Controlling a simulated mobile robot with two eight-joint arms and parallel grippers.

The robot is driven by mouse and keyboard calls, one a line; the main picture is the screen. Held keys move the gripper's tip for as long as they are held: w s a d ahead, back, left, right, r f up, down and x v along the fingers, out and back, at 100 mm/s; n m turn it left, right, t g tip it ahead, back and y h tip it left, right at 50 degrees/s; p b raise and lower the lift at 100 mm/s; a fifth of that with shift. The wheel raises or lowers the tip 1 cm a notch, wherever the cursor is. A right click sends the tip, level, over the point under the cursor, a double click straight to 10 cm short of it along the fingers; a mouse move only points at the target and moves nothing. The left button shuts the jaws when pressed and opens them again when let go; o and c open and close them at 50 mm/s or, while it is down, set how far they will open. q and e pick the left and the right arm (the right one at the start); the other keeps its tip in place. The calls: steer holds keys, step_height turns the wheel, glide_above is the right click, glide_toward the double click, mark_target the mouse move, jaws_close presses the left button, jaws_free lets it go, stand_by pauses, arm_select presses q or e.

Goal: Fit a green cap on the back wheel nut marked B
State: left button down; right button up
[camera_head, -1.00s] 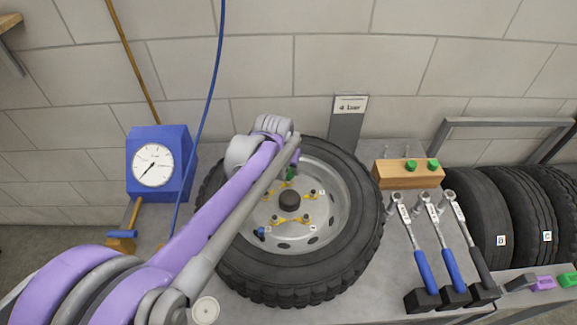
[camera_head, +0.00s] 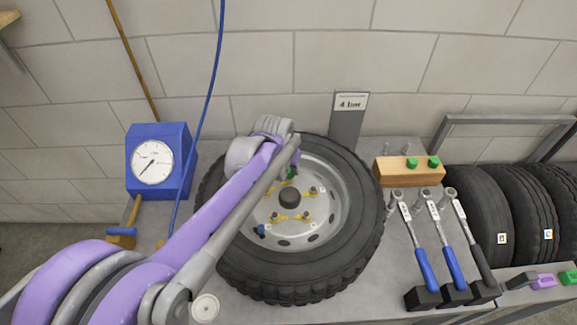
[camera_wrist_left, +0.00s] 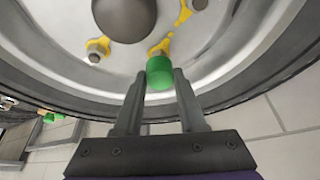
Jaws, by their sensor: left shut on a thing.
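The wheel (camera_head: 327,245) lies flat on the bench, with a dark hub and several nuts with yellow pointers. My left gripper (camera_wrist_left: 160,85) reaches over its back edge, with its fingers on both sides of a green cap (camera_wrist_left: 160,72). The cap also shows in the head view (camera_head: 292,173), partly behind my arm. It sits beside a yellow pointer (camera_wrist_left: 162,47) at the back of the hub. The nut there is hidden, so I cannot tell whether the cap is seated on it. No letter B is readable at this spot. My right gripper is not in view.
A wooden block (camera_head: 405,177) with two green caps stands right of the wheel, near several wrenches (camera_head: 430,245). A blue gauge (camera_head: 153,165) stands at the left. A "4 bar" sign (camera_head: 350,102) rises behind the wheel. Spare tyres (camera_head: 490,205) stand at the right.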

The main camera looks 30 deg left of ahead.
arm_select(q)
steer(key=shift+f+b, duration=0.5)
steer(key=shift+f, duration=0.45)
jaws_free()
steer(key=shift+r, duration=0.1)
steer(key=shift+r+p, duration=3.1)
steer(key=shift+r, duration=0.85)
